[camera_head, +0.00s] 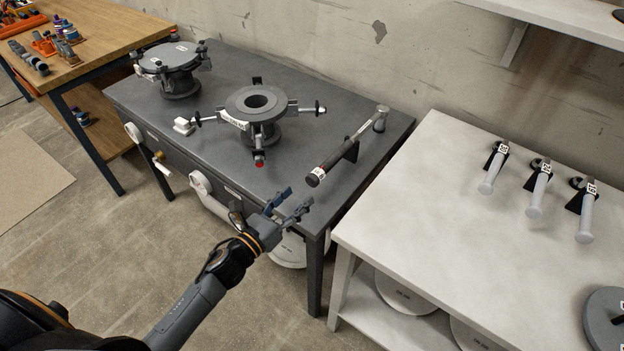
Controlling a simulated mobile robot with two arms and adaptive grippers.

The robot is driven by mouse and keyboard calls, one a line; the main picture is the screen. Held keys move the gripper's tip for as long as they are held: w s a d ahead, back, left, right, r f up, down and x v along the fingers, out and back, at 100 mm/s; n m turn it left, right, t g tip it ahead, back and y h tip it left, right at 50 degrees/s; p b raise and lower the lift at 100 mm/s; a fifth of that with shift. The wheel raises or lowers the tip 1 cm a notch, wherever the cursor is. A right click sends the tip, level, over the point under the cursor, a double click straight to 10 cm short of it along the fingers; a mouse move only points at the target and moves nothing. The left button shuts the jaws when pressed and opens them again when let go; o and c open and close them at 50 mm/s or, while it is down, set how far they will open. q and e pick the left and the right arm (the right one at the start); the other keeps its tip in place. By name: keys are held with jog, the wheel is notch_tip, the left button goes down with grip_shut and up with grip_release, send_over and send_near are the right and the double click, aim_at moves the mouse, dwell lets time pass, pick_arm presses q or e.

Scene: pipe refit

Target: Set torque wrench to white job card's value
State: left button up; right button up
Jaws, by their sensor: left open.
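The torque wrench (341,149) lies on the dark grey workbench (350,102), propped on a small black stand. Its dark grip end points toward the front edge and its grey head toward the wall. A light scale band shows on its shaft, too small to read. My left gripper (296,198) is open and empty, in front of the bench's front edge, a little below and left of the wrench's grip end in the picture and apart from it. I cannot make out a white job card for certain. My right gripper is out of view.
A flange fixture (256,103) with clamps and a red-tipped one stands left of the wrench. A second covered flange (170,57) stands behind it. The white table (420,195) at right holds several grey-handled tools (538,190) on black stands. A wooden bench (100,35) is far left.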

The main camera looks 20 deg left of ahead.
aim_at(311, 184)
pick_arm(q)
jog(key=x, duration=0.7)
jog(key=shift+w+f+p, duration=0.1)
jog(key=shift+p, duration=0.2)
grip_shut()
